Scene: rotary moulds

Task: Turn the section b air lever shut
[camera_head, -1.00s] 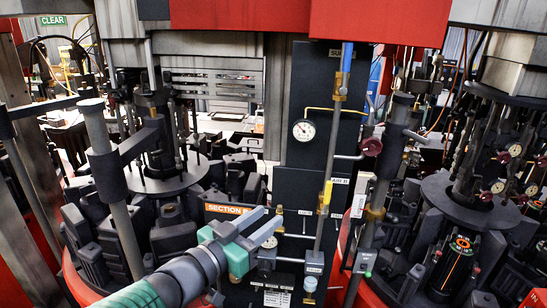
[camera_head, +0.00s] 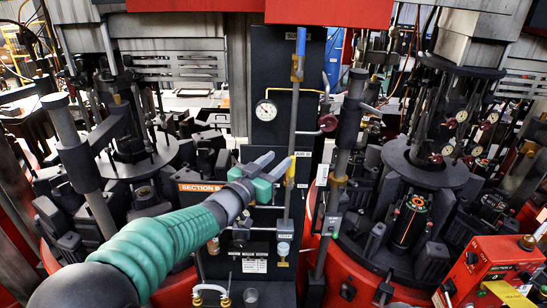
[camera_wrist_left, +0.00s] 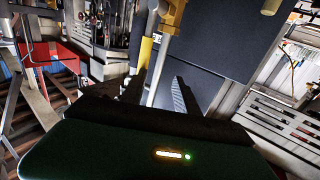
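The yellow air lever (camera_head: 291,168) points up along a vertical grey pipe (camera_head: 293,125), beside a small white tag. The orange SECTION B sign (camera_head: 201,187) is to its left. My left gripper (camera_head: 278,159) is open, with its fingertips at the lever. The far finger's tip is close to the lever; I cannot tell whether it touches. In the left wrist view the yellow lever (camera_wrist_left: 146,52) stands beyond the gap between the fingers (camera_wrist_left: 158,92), nearer the left finger. Nothing is visibly gripped. My right gripper is out of view.
A round pressure gauge (camera_head: 266,110) and a dark red handwheel (camera_head: 328,122) are above the lever on the dark panel (camera_head: 270,60). Mould carousels (camera_head: 425,170) stand on both sides. A red box (camera_head: 480,265) is at the lower right.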

